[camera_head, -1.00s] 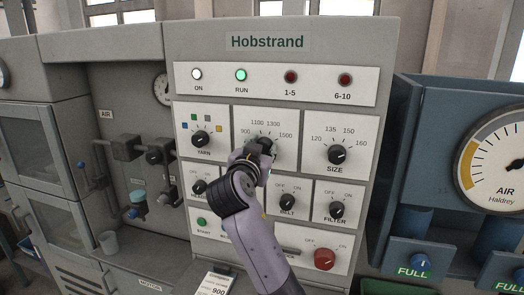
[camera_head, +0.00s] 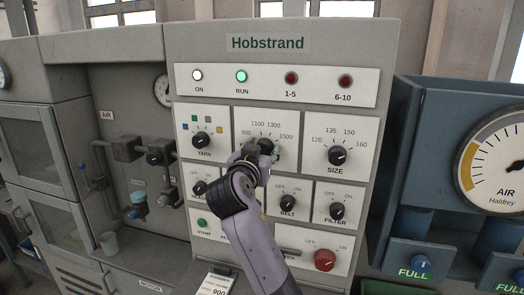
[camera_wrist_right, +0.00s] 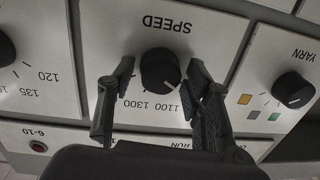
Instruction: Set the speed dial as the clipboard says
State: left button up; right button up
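The speed dial (camera_head: 266,146) is a black knob on the panel, with a scale from 900 to 1500. In the right wrist view the speed dial (camera_wrist_right: 160,68) appears upside down, with 1100 and 1300 beneath it. My right gripper (camera_head: 258,153) is in front of it. In the wrist view the right gripper's fingers (camera_wrist_right: 161,70) are open, one on each side of the knob, with gaps between. The pointer's exact setting is hard to read. The clipboard (camera_head: 215,283) at the bottom edge shows 900; its other text is too small. My left gripper is out of view.
The yarn dial (camera_head: 203,142) is left of the speed dial and the size dial (camera_head: 337,155) is right. Belt (camera_head: 287,202) and filter (camera_head: 337,211) knobs sit below, near my arm. A red switch (camera_head: 325,260) is lower right. The green RUN lamp (camera_head: 241,76) is lit.

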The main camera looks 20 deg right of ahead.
jog(key=shift+o, duration=0.6)
jog(key=v, duration=0.7)
jog(key=shift+s, duration=0.2)
jog(key=shift+a, duration=0.1)
